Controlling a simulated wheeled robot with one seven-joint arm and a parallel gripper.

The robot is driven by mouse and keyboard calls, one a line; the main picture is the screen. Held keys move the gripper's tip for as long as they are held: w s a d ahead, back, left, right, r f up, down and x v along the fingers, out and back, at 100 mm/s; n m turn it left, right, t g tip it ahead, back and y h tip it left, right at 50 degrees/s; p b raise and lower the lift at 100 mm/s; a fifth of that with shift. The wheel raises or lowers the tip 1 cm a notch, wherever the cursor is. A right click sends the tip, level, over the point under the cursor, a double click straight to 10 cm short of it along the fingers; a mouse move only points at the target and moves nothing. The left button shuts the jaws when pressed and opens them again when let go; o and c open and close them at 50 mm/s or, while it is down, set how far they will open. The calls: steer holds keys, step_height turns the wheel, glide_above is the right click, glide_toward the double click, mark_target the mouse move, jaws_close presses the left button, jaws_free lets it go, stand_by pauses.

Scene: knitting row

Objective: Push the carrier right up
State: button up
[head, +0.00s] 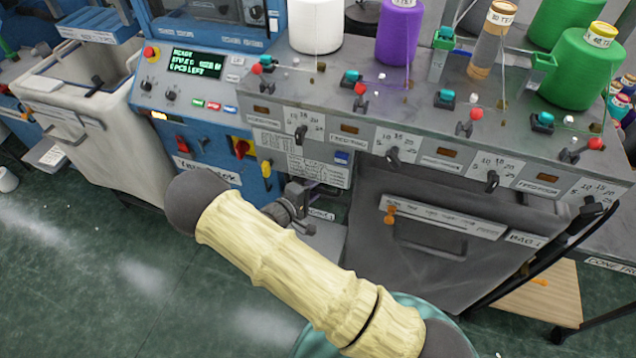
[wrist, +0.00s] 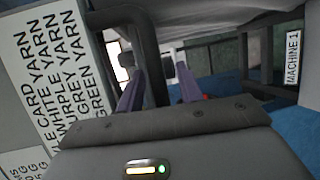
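No part that I can surely name as the carrier shows in either view. In the head view my gripper (head: 300,205) is low at the front of the blue and grey knitting machine (head: 205,135), beneath its lettered card. My forearm hides part of the floor and machine front. A MACHINE 1 label (wrist: 293,58) is at the right.
A lettered yarn card (wrist: 50,70) is close at the left in the wrist view. In the head view, a grey ledge (head: 420,115) with levers and yarn cones overhangs. A pale bin (head: 85,125) stands left. Green floor (head: 120,270) is open at lower left.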

steer(key=shift+w+d, duration=0.2)
steer(key=shift+f, duration=0.1)
jaws_close()
steer(key=shift+r, duration=0.2)
